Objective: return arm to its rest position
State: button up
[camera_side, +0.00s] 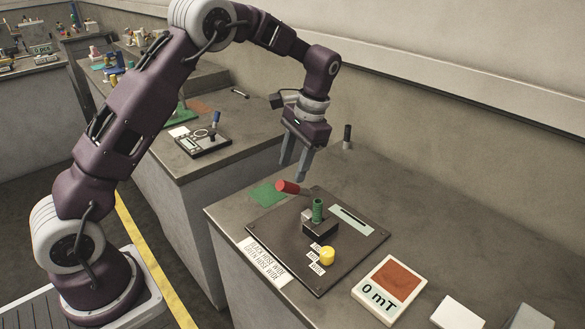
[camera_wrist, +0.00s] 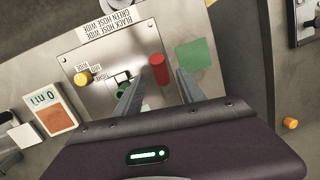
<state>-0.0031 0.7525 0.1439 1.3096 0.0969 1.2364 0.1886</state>
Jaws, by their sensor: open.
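My gripper (camera_side: 294,165) is open and empty, hanging above the back left corner of the dark fixture panel (camera_side: 262,222). Its two fingers also show in the wrist view (camera_wrist: 158,98), spread apart with the panel below. On the panel, a green ribbed cylinder (camera_side: 317,210) stands upright in a dark block (camera_side: 320,228). A lever with a red handle (camera_side: 288,187) rises at the panel's back left. A yellow knob (camera_side: 327,256) sits near the front right. In the wrist view the red handle (camera_wrist: 160,70) lies between and beyond the fingers, apart from them.
A meter reading "0 mT" (camera_side: 388,287) and white blocks (camera_side: 457,314) stand right of the panel. A green pad (camera_side: 267,194) lies at its left. A dark cylinder (camera_side: 347,137) stands near the wall. Another bench with a small device (camera_side: 202,141) is behind left.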

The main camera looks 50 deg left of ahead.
jog(key=s+d+r+t+h, duration=0.1)
jog(key=s+d+r+t, duration=0.25)
jog(key=s+r, duration=0.9)
jog(key=s+d+t, duration=0.2)
jog(key=s, duration=0.6)
jog(key=s+d+r+n+t+h, duration=0.1)
jog(key=s+d+t, duration=0.1)
jog(key=s, duration=0.6)
jog(key=shift+s+d+r, duration=0.2)
jog(key=shift+s+d, duration=0.05)
jog(key=shift+s, duration=0.1)
